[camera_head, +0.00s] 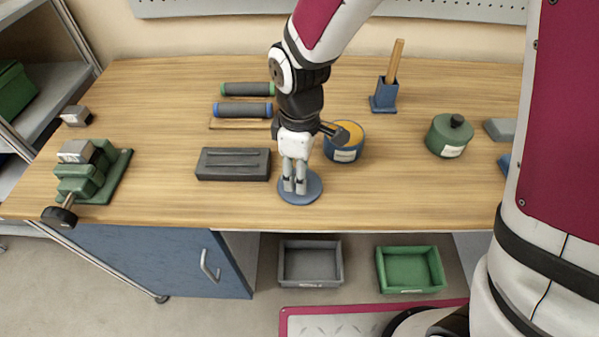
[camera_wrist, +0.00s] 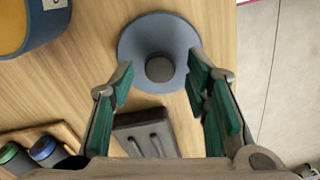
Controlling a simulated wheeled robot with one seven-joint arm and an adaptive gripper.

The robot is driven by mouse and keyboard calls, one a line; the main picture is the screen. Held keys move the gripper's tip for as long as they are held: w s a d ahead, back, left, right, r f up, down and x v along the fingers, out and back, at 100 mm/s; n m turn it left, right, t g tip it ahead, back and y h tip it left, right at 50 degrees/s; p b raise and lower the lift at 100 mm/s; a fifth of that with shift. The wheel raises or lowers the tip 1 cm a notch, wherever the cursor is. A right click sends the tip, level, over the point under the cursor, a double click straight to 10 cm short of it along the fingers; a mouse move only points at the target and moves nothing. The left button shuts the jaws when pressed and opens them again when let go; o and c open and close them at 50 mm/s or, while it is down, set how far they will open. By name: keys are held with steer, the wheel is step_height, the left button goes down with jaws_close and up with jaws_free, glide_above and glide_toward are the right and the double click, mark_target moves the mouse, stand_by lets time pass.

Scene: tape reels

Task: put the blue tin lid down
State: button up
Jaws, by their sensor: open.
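The blue tin lid (camera_head: 301,190) is a flat blue disc lying on the workbench near its front edge. In the wrist view the lid (camera_wrist: 140,38) shows a dark round knob (camera_wrist: 160,68) at its middle. My gripper (camera_head: 294,188) is right above the lid, pointing down. In the wrist view my gripper (camera_wrist: 160,90) has its green-padded fingers apart, one on each side of the knob, with a gap to it. An open blue tin (camera_head: 343,150) with yellow-orange inside stands just behind and right of the lid; it also shows in the wrist view (camera_wrist: 35,30).
A dark grey block (camera_head: 233,164) lies left of the lid. Two rollers (camera_head: 243,110) lie behind it. A green lidded pot (camera_head: 450,135) and a blue holder (camera_head: 384,98) stand to the right. A green vise (camera_head: 92,175) is at left. Bare wood lies right of the lid.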

step_height(320, 180, up, 11)
stand_by(0.3)
steer(key=s+d+r+m+t, duration=0.2)
steer(key=s+d+r+m, duration=0.3)
steer(key=s+d+m, duration=0.2)
steer(key=s+d+r+m+t, duration=0.2)
steer(key=s+d+r+m, duration=0.3)
steer(key=d, duration=0.6)
steer(key=s+m, duration=0.2)
steer(key=s, duration=0.1)
steer(key=shift+s+d+m, duration=0.3)
steer(key=shift+s, duration=0.05)
steer(key=shift+r+p, duration=0.2)
steer(key=shift+p, duration=0.15)
steer(key=shift+a, duration=0.15)
